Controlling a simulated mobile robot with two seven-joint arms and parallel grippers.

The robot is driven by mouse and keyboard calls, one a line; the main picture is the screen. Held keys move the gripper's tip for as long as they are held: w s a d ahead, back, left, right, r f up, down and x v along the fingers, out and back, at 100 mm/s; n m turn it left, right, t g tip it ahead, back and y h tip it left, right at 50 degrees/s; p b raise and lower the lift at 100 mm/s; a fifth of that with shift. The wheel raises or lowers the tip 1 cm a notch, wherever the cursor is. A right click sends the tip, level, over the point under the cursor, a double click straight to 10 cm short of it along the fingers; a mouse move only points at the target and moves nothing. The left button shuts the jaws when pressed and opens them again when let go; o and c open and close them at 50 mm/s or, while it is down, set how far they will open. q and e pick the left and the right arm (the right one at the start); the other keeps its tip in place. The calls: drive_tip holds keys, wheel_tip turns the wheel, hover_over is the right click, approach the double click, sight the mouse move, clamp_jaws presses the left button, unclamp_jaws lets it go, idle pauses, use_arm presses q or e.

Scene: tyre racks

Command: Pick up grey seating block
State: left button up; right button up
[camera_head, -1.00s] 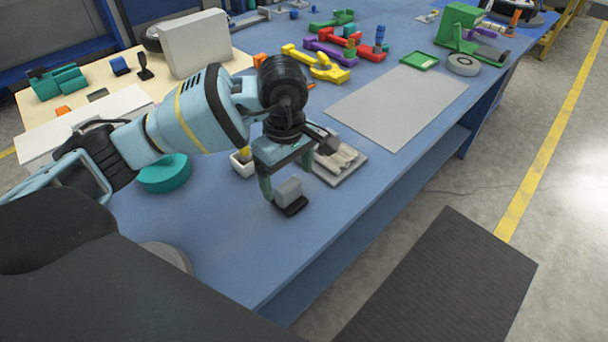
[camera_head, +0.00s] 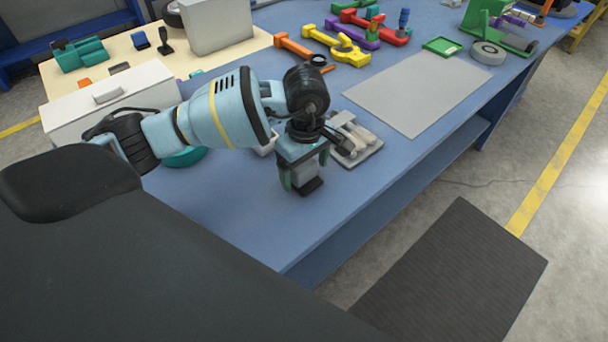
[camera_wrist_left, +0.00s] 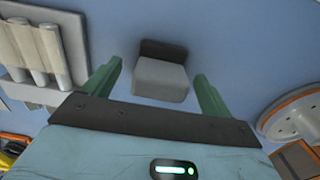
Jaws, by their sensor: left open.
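The grey seating block (camera_head: 304,174) stands on the blue table, with a dark base (camera_head: 311,187) at its foot. My left gripper (camera_head: 304,184) is lowered over it, with green fingers on either side of the block. In the left wrist view the grey block (camera_wrist_left: 162,80) lies between the two open fingers (camera_wrist_left: 158,85), with gaps visible on both sides. Its dark part (camera_wrist_left: 163,50) shows beyond it. The gripper's head hides the block's top in the head view. My right gripper is not in view.
A grey tray with pale cylinders (camera_head: 357,145) stands close behind my left gripper. A flat grey mat (camera_head: 420,92) lies farther back, with coloured tools beyond it. A teal round part (camera_head: 184,158) is to the left. The table front near the gripper is clear.

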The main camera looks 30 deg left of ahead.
use_arm(q)
drive_tip(key=shift+f, duration=0.85)
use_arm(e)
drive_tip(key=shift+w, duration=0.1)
use_arm(q)
drive_tip(key=c, duration=1.1)
drive_tip(key=shift+c, duration=0.2)
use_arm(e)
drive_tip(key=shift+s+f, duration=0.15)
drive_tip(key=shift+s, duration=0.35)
use_arm(q)
drive_tip(key=shift+r, duration=0.15)
